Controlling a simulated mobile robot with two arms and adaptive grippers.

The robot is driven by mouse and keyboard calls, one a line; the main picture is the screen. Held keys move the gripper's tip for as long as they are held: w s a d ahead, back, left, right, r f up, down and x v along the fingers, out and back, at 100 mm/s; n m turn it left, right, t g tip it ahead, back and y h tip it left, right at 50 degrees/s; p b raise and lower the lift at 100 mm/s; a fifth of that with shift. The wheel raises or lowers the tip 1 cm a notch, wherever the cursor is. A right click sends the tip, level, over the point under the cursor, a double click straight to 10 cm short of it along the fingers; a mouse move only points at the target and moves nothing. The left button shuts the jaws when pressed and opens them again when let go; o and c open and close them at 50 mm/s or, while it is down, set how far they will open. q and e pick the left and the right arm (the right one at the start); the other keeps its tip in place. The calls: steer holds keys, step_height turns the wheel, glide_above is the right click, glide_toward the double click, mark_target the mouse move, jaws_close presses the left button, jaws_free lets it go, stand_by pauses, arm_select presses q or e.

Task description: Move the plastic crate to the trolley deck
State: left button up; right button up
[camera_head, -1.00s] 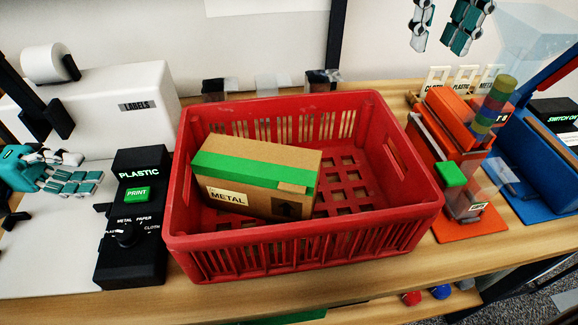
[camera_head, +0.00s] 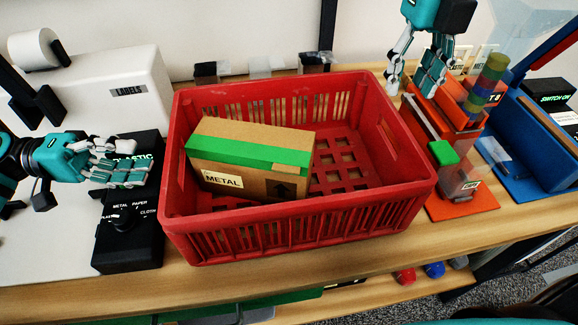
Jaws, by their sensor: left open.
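The red plastic crate (camera_head: 300,232) sits on the wooden bench. A cardboard box (camera_head: 262,137) with green tape and a METAL label lies inside it, towards the left. My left gripper (camera_head: 132,172) is open over the black label control box, left of the crate and apart from it. My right gripper (camera_head: 412,88) hangs above the crate's back right corner, by the orange holder, with its fingers pointing down. Nothing shows between its fingers, but how far they are apart is hard to tell. I cannot make out a trolley deck for certain.
The black control box (camera_head: 128,240) and white label printer (camera_head: 130,90) stand left of the crate. The orange tape holder (camera_head: 463,195) and blue bin (camera_head: 530,150) stand close on its right. Bare bench (camera_head: 300,272) runs along the front, with a lower shelf below.

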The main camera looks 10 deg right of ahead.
mark_target(175, 160)
arm_select(q)
steer(key=x, duration=0.7)
steer(key=shift+d, duration=0.25)
arm_select(e)
step_height(175, 160, down, 8)
steer(key=shift+r, duration=0.2)
arm_select(q)
steer(key=shift+s, duration=0.1)
jaws_close()
arm_select(e)
jaws_close()
steer(key=shift+w+d, duration=0.1)
